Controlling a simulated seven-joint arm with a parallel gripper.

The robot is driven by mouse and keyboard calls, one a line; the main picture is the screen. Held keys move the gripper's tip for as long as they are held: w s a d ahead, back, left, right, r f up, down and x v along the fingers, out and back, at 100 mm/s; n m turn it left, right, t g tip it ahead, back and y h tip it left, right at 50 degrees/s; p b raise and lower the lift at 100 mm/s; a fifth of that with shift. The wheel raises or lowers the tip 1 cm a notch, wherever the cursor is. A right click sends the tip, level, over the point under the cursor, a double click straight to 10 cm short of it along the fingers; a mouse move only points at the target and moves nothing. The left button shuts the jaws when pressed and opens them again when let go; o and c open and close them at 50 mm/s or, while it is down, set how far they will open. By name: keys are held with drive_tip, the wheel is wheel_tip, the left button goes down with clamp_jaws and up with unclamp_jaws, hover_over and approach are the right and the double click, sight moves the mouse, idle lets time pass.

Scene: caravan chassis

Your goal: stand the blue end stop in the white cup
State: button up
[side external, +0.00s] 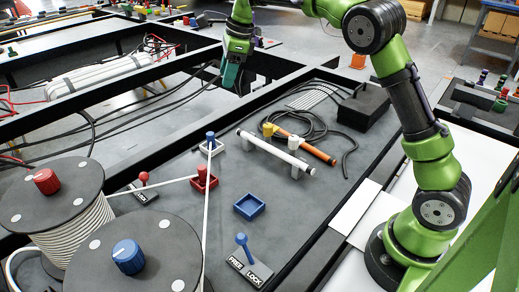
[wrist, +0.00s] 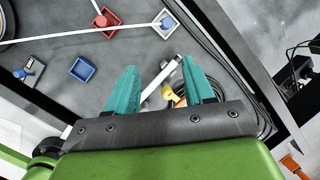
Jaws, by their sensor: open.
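The blue end stop (side external: 210,138) stands upright, as far as I can tell, in the white cup (side external: 203,155), a shallow square tray on the grey panel. A white cord runs from it toward the front spool. In the wrist view, the blue end stop (wrist: 168,22) shows inside the white cup (wrist: 173,31) at the top. My gripper (side external: 229,86) is raised behind and right of the cup, apart from it. Its teal fingers (wrist: 159,64) are spread with nothing held between them.
The red end stop (side external: 202,171) is in a red cup (side external: 212,184); an empty blue cup (side external: 249,207) sits nearer. A blue FREE/LOCK lever (side external: 242,245), a red lever (side external: 144,178), a white bar (side external: 275,151), an orange rod (side external: 310,149) and black cables lie around.

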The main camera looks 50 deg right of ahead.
drive_tip(key=s+a+r+n+t, duration=0.2)
drive_tip(key=s+n, duration=0.5)
drive_tip(key=s, duration=0.5)
drive_tip(key=s+a+r+n+t, duration=0.1)
drive_tip(key=s+a+r+n, duration=0.15)
drive_tip(key=s+n, duration=0.7)
drive_tip(key=s+f+n+t, duration=0.1)
drive_tip(key=s+f+n, duration=0.3)
drive_tip(key=s, duration=0.6)
drive_tip(key=shift+a+f+n, duration=0.35)
drive_tip(key=shift+a+f, duration=0.1)
drive_tip(key=shift+f, duration=0.1)
